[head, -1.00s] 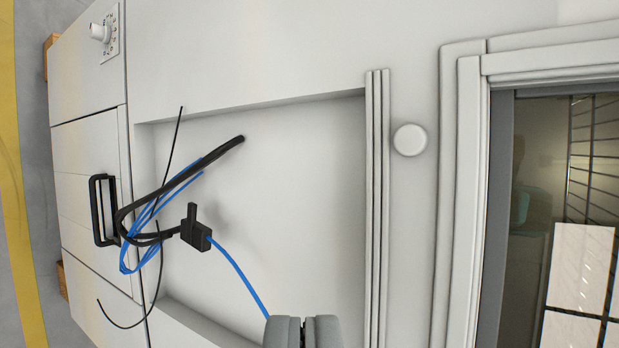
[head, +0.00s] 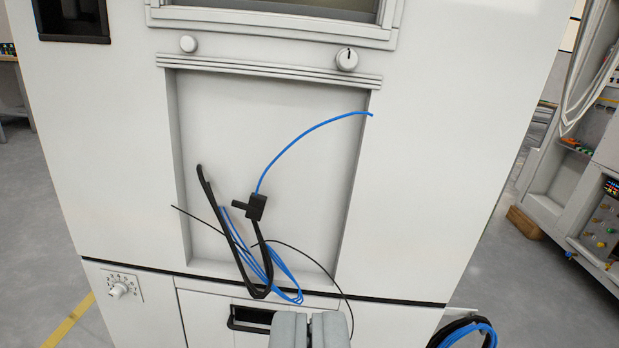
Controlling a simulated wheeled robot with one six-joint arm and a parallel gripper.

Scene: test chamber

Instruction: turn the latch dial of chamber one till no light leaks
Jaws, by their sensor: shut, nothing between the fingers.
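A white chamber front (head: 430,150) fills most of the view. Below its window frame, at the right, is a round white dial (head: 347,59) with a short black mark pointing up. At the left is a plain round white knob (head: 188,44) with no mark visible. A white knob on a marked plate (head: 118,290) sits low on the left. I cannot tell from any label which is the latch dial. No light leak is visible. My gripper (head: 310,330) is shut and empty at the bottom edge, well below the upper dial, and appears to touch none of them.
A black plug (head: 257,207) with blue and black cables hangs in front of the recessed panel (head: 310,130). A black handle (head: 250,319) is beside my gripper. Coiled cable (head: 465,334) lies low right. Another machine (head: 600,215) stands at the right.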

